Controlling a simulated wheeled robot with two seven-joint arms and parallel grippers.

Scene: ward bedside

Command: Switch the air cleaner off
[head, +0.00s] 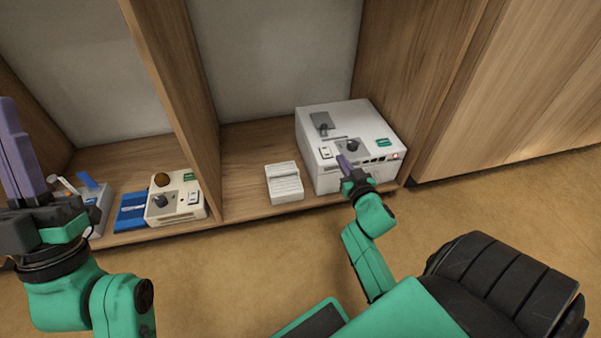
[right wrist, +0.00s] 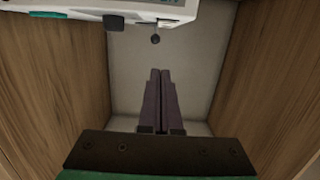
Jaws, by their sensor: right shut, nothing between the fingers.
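A large white box-shaped device (head: 318,165), which I take to be the air cleaner, stands in the right shelf bay. Its top carries a grey plate with a small lever (head: 322,127), a white rocker switch (head: 325,153), a dark knob (head: 352,145) and a green label. A small red light (head: 396,156) shows near its right front corner. The rocker's position is too small to read. My right gripper (head: 343,160) is shut and empty at the device's front edge, close to the knob; contact cannot be told. In the right wrist view the device (right wrist: 200,12) lies beyond the closed fingertips (right wrist: 160,72).
A white slatted box (head: 285,182) sits left of the device. Past a wooden divider (head: 180,90) stand a beige control box (head: 177,203), a blue item (head: 132,211) and other small things. My left gripper (head: 15,140) is at far left. The floor in front is clear.

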